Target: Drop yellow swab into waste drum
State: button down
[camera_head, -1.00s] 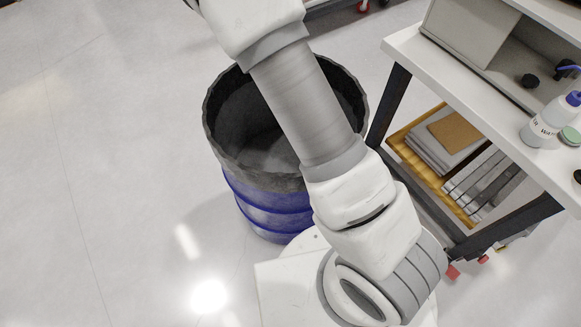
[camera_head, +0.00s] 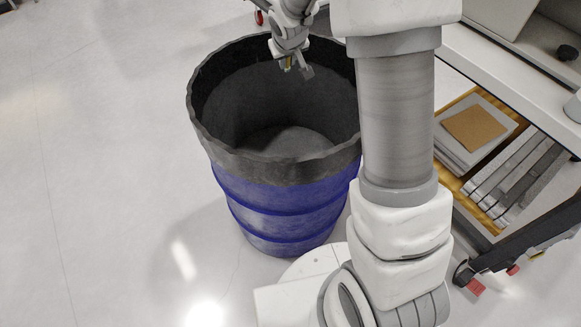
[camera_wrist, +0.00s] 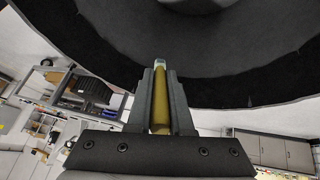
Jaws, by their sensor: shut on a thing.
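The waste drum (camera_head: 285,200) is blue with a black liner folded over its rim, and it stands open on the floor left of my arm. My gripper (camera_head: 297,68) is over the far right part of the drum's opening in the head view. It is shut on the yellow swab (camera_wrist: 161,100), which lies lengthwise between the two dark fingers in the wrist view, its pale tip just past the fingertips. In the head view only a small yellow bit shows at the fingers. The dark drum liner (camera_wrist: 210,75) fills the upper part of the wrist view.
A white-topped bench (camera_head: 505,75) with dark legs stands to the right of my arm. Its wooden lower shelf holds grey boxes and a brown board (camera_head: 474,129). The floor left of the drum is clear.

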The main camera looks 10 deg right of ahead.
jog(key=shift+w+d+b, duration=0.25)
jog(key=shift+d+b, duration=0.15)
jog(key=shift+b, duration=0.35)
notch_tip(320, 180, down, 6)
jog(key=b, duration=0.4)
jog(key=shift+r, duration=0.1)
jog(key=c, duration=0.7)
grip_release()
jog(key=shift+c, duration=0.2)
jog(key=p+v, duration=0.4)
jog(key=v, duration=1.3)
jog(key=shift+s+r, duration=0.15)
jog(key=shift+r, duration=0.05)
